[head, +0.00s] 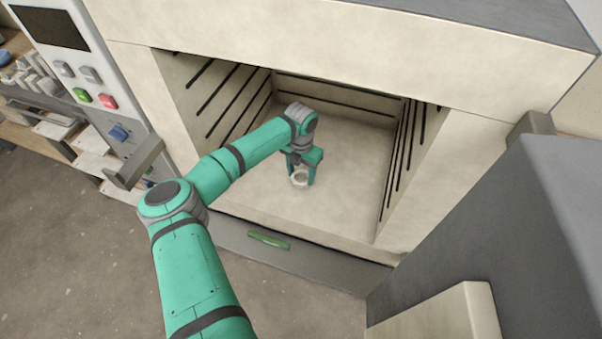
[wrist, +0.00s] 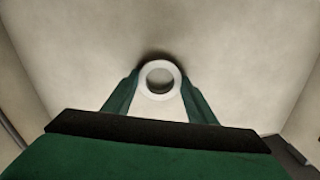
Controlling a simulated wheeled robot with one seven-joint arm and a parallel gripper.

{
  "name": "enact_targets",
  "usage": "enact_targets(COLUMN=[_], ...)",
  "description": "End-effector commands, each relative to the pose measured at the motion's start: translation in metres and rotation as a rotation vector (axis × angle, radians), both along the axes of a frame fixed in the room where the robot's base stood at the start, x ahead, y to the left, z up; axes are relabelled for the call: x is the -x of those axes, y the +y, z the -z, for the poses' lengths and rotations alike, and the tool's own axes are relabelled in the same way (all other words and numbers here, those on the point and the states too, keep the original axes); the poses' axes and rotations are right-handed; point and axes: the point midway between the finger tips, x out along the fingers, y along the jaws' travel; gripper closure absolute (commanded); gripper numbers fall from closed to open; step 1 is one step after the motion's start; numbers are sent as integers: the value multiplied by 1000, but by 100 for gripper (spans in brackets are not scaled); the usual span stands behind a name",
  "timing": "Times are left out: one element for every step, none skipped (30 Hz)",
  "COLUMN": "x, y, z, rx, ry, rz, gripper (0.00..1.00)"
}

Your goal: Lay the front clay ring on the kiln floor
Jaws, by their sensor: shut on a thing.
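A pale, off-white clay ring (head: 299,178) is between the fingers of my gripper (head: 302,175) inside the open kiln, low over its floor. In the wrist view the ring (wrist: 160,67) faces the camera, with its round hole showing, and the two green fingers of my gripper (wrist: 158,88) press on its left and right sides. A dark shadow lies close behind the ring's top edge. I cannot tell whether the ring touches the floor. The kiln floor (head: 345,150) is pale and bare around the ring.
The kiln side walls carry dark slots (head: 398,160). A grey front sill with a green label (head: 269,240) runs below the opening. A control panel (head: 75,70) stands at left, beside shelves of small pieces (head: 40,85). A grey door (head: 480,230) stands open at right.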

Motion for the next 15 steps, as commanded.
enact_targets(x=[0,0,0,0,0,0,0,0,0,0,0,0,0,0,0], y=[0,0,0,0,0,0,0,0,0,0,0,0,0,0,0], z=[-1,-1,-1,-1,0,0,1,2,2,2,2,2,2,2,2], rx=[0,0,0,0,0,0,0,0,0,0,0,0,0,0,0], ry=[-1,-1,-1,-1,-1,-1,-1,-1,-1,-1,-1,-1,-1,-1,-1], rz=[0,0,0,0,0,0,0,0,1,1,1,1,1,1,1], gripper=[71,71,71,71,71,71,71,71,44,37,30,30,30,30,30])
